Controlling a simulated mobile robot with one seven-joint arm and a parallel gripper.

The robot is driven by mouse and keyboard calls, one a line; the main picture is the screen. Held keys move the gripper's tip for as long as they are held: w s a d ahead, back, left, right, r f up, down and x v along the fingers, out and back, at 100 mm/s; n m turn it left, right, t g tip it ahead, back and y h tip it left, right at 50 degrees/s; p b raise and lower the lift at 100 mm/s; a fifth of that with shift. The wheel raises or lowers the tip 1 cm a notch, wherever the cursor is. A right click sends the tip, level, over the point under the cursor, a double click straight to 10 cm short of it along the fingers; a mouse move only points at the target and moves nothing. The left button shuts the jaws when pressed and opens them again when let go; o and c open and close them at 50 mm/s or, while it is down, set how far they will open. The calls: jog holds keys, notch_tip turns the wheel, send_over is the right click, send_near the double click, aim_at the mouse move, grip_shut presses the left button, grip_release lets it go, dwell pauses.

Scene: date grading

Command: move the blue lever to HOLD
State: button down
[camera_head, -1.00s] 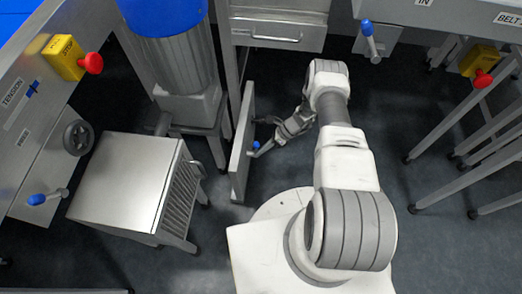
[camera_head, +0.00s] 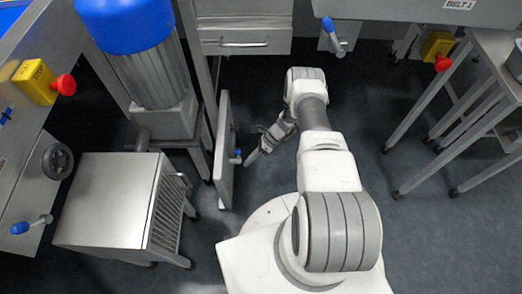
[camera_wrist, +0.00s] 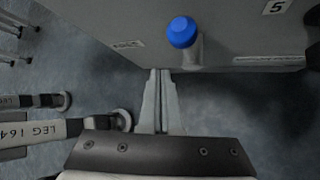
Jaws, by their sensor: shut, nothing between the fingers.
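The blue lever (camera_head: 237,156) sticks out from the right face of an upright grey panel (camera_head: 223,170). In the wrist view its round blue knob (camera_wrist: 182,32) is near the top middle, on a short pale stem against the panel (camera_wrist: 240,30). My gripper (camera_head: 249,162) is just right of the lever in the head view. In the wrist view my gripper (camera_wrist: 161,72) is shut and empty, with its fingertips below and left of the knob, apparently apart from it. Small labels (camera_wrist: 128,44) lie along the panel edge; I cannot read HOLD on them.
Another blue-knobbed lever (camera_head: 328,24) is at the top and one (camera_head: 20,227) at the lower left. A metal cabinet (camera_head: 108,200) and a blue-topped motor (camera_head: 150,75) stand left of the panel. Open floor (camera_head: 410,235) lies to the right.

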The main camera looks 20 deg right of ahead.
jog(key=w+d, duration=0.3)
jog(key=d, duration=0.3)
jog(key=shift+w+d, duration=0.2)
jog(key=shift+w, duration=0.1)
jog(key=shift+s+f, duration=0.1)
dwell(0.4)
